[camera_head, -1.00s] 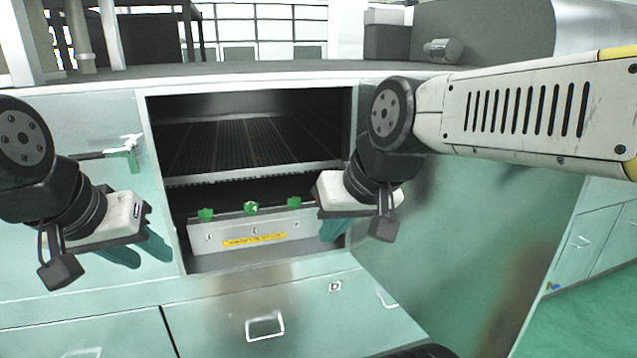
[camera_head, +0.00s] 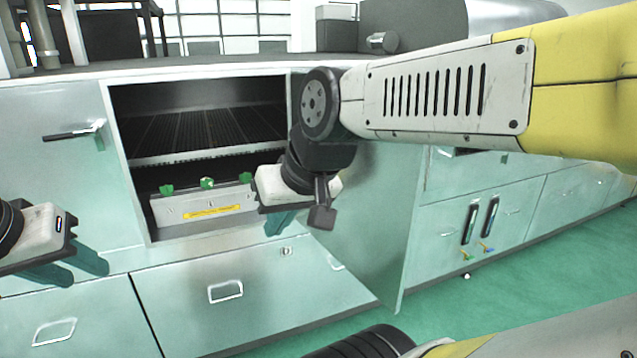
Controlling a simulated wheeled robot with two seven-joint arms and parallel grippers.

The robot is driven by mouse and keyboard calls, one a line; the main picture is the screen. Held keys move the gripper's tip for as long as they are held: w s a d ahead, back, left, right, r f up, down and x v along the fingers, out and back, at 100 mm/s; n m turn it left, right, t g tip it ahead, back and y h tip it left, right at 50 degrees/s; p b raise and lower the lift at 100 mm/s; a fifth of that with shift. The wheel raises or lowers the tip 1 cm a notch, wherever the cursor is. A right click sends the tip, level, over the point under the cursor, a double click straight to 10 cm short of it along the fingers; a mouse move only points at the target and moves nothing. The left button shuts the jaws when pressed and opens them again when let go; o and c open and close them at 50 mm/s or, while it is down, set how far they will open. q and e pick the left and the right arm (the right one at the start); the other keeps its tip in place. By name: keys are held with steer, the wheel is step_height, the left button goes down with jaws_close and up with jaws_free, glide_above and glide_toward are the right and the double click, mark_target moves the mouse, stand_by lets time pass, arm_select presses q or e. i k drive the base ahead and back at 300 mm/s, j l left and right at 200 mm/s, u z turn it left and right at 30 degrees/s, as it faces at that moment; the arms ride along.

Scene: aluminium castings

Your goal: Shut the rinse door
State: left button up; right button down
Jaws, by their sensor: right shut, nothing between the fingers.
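The rinse door (camera_head: 372,235) is a pale green metal panel. It stands open, hinged at the right side of a dark cabinet opening, and juts out towards me. My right gripper (camera_head: 282,222) hangs in front of the lower right of the opening, left of the door, with its teal fingers together and nothing between them. Its arm crosses in front of the door's upper part. I cannot tell whether gripper or arm touches the door. My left gripper (camera_head: 72,270) is at the lower left, in front of the cabinet front, fingers apart and empty.
Drawers (camera_head: 240,300) lie below. More cabinets (camera_head: 480,215) run along the right.

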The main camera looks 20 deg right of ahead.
mark_target(377, 206)
steer(key=k+l+u, duration=0.35)
steer(key=k+l, duration=0.3)
steer(key=l, duration=0.15)
steer(key=l+u, duration=0.1)
steer(key=l, duration=0.35)
steer(key=k+l+u, duration=0.1)
steer(key=l, duration=0.3)
steer(key=k+l+u, duration=0.1)
steer(key=l, duration=0.3)
steer(key=k+l+u, duration=0.1)
steer(key=l, duration=0.35)
steer(key=k+l, duration=0.2)
steer(key=l, duration=0.95)
steer(key=k+z, duration=0.2)
